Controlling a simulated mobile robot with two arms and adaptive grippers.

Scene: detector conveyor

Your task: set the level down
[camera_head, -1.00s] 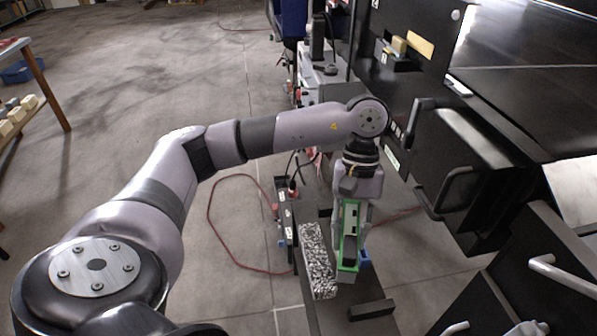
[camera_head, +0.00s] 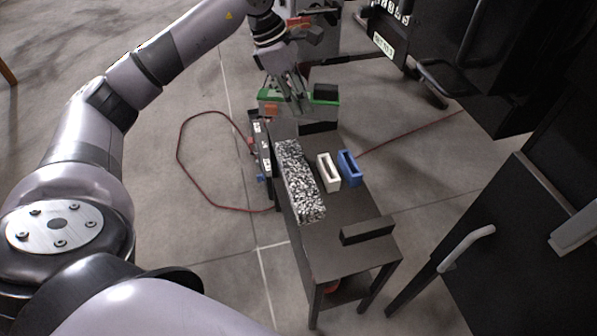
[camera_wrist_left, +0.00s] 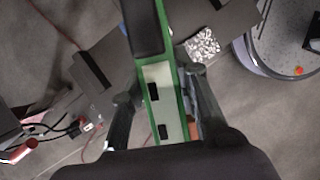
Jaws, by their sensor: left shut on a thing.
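The level (camera_head: 268,97) is a green bar with black and orange parts. My left gripper (camera_head: 291,103) is shut on it and holds it crosswise at the far end of the dark bench (camera_head: 335,240). Whether the level touches the bench top is hard to tell. In the left wrist view the green-edged level (camera_wrist_left: 158,82) runs between the two fingers of my left gripper (camera_wrist_left: 160,92), its pale face and dark slots showing. My right gripper is not in view.
On the bench are a speckled block (camera_head: 302,185), a white slotted holder (camera_head: 328,175), a blue slotted holder (camera_head: 349,170) and a black bar (camera_head: 367,231). A red cable (camera_head: 180,140) lies on the floor to the left. Black cabinets stand at the right.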

